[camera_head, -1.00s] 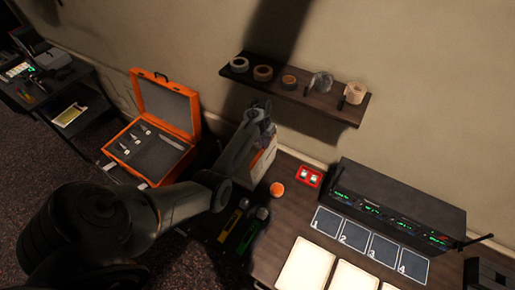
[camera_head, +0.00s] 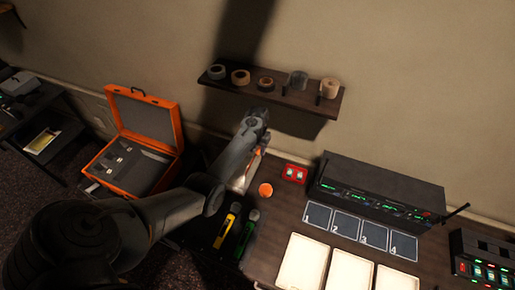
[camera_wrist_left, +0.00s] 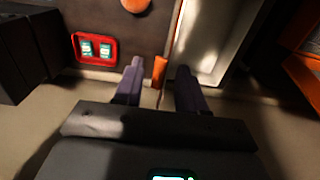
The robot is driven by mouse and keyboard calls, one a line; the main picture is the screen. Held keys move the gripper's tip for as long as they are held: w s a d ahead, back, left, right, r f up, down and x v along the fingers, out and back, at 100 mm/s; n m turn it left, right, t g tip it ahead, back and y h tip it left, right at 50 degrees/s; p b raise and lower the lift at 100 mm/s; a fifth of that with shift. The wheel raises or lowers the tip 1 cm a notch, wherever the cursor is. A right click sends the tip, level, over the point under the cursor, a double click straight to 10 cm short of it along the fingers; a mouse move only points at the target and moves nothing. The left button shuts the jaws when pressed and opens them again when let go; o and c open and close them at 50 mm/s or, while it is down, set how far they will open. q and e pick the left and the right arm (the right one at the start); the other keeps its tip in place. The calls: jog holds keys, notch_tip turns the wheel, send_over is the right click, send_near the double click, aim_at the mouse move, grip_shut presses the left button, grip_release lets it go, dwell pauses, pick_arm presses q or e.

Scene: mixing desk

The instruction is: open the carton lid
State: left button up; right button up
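The carton (camera_head: 242,182) stands on the desk by the wall, mostly hidden behind my left arm in the head view. A pale part and a small orange part show. In the left wrist view the carton (camera_wrist_left: 208,38) is a pale, lit panel right of centre. A small orange tab (camera_wrist_left: 160,71) shows between the two fingers. My left gripper (camera_wrist_left: 158,84) is at the carton with its fingers apart and a gap around the tab. It also shows in the head view (camera_head: 258,115). I cannot tell how far the lid stands open. My right gripper is not in view.
An orange ball (camera_head: 265,190) and a red box (camera_head: 294,173) are right of the carton. An open orange case (camera_head: 141,117) stands left. A wall shelf (camera_head: 300,98) with several tape rolls hangs above. A black rack unit (camera_head: 375,190) and pale trays (camera_head: 302,262) fill the right.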

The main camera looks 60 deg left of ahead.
pick_arm(q)
jog(key=shift+r, duration=0.15)
jog(key=shift+r, duration=0.15)
notch_tip(320, 180, up, 10)
jog(key=p, duration=0.7)
jog(key=shift+r+p, duration=0.15)
jog(key=shift+p, duration=0.2)
